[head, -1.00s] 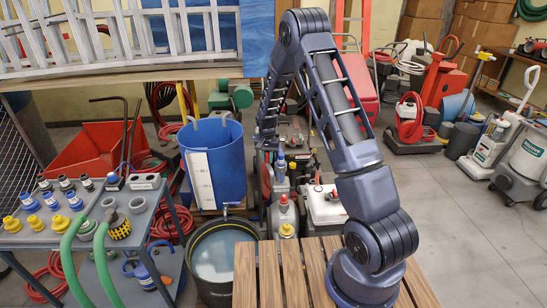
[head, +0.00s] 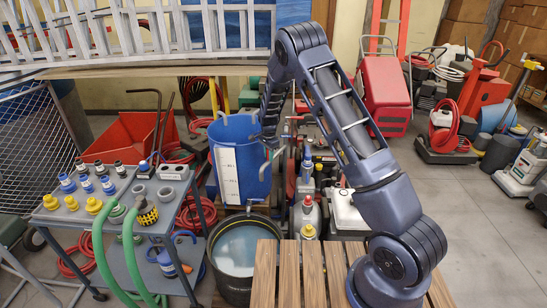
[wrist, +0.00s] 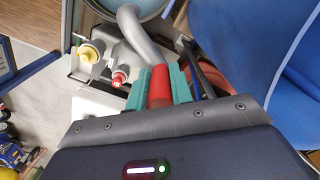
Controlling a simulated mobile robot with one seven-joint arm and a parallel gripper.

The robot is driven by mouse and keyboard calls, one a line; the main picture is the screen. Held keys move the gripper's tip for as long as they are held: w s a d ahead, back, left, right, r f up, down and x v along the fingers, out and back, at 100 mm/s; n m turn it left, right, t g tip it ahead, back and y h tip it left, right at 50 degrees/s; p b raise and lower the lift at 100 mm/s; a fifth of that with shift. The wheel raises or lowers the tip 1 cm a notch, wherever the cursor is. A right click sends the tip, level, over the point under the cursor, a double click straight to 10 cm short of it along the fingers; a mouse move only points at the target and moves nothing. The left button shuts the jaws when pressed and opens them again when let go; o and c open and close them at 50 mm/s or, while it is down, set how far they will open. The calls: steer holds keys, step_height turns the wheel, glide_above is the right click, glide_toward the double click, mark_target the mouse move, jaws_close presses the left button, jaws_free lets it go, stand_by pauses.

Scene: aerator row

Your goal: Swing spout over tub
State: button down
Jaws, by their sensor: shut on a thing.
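My gripper (wrist: 158,84) is shut on a red sleeve (wrist: 160,92), with one teal finger on each side of it. The grey curved spout (wrist: 143,38) runs up and left from near this sleeve, and its bend shows over the tub's edge in the wrist view. The dark round tub (head: 214,268) holds pale water and stands on the floor below the blue barrel. Its water (wrist: 152,6) also shows at the top of the wrist view. In the head view my gripper is beside the barrel's right side, and its fingers are too small to make out.
The blue barrel (head: 238,160) stands behind the tub and fills the right of the wrist view (wrist: 285,100). Capped bottles (head: 308,215) stand to the right. A grey cart (head: 120,215) with green hoses (head: 98,258) is at left. A slatted wooden table (head: 290,275) is in front.

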steer(key=shift+w+a, duration=0.2)
steer(key=shift+a, duration=0.1)
steer(key=shift+r, duration=0.1)
steer(key=c, duration=1.3)
jaws_free()
steer(key=shift+o, duration=0.2)
step_height(320, 180, up, 11)
steer(key=shift+f, duration=0.15)
